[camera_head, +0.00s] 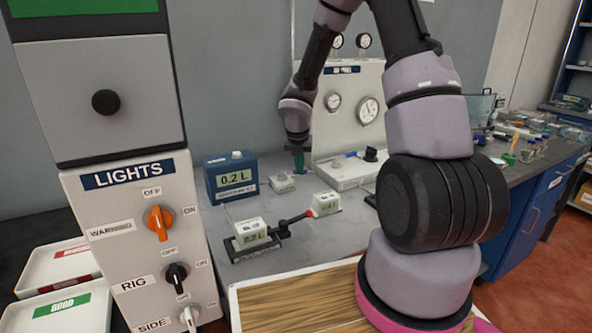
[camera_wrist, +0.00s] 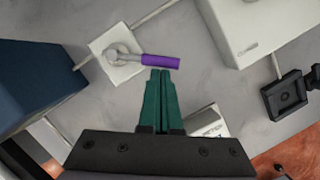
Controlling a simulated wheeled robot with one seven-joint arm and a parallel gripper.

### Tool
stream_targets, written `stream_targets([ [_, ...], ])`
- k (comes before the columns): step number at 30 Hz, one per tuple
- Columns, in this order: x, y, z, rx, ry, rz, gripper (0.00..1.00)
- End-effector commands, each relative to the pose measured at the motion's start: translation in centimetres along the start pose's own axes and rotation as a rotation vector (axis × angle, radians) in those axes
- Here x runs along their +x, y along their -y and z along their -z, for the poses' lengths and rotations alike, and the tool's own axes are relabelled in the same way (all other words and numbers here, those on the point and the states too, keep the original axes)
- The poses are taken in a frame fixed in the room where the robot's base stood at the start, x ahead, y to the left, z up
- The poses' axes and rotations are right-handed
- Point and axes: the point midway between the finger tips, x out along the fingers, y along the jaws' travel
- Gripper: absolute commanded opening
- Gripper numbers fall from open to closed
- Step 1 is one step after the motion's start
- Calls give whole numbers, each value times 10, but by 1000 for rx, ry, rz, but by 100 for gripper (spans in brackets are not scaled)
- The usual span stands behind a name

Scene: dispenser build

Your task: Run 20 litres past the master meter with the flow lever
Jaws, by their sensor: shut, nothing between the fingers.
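A lever with a purple handle (camera_wrist: 160,61) sits on a square white plate (camera_wrist: 112,58) in the wrist view. The handle points right. My gripper (camera_wrist: 160,74) is shut and empty, with its green fingertips just below the handle; I cannot tell whether they touch. In the head view my gripper (camera_head: 299,170) points down at the bench, and the lever is mostly hidden there. A blue box meter (camera_head: 230,178) reads 0.2 L. It also shows at the left of the wrist view (camera_wrist: 35,85).
A small meter (camera_head: 253,238) reading 0.2 L stands nearer, beside a red-tipped black lever (camera_head: 309,213). Small white boxes (camera_head: 327,203) stand nearby. A gauge panel (camera_head: 345,115) rises behind. A LIGHTS switch panel (camera_head: 140,235) fills the left. Bare bench lies between the meters.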

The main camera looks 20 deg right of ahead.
Motion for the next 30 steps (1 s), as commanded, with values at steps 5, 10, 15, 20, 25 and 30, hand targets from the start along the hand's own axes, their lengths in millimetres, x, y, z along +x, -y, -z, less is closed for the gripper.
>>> stream_targets([
  [5,3,4,-8,-154,-1,-49,0],
  [10,6,5,-17,-298,0,-95,0],
  [15,8,4,-25,-378,0,-118,0],
  [20,10,2,-31,-377,1,-118,0],
  [25,11,2,-36,-377,0,-117,0],
  [30,12,1,-38,-376,0,-116,0],
])
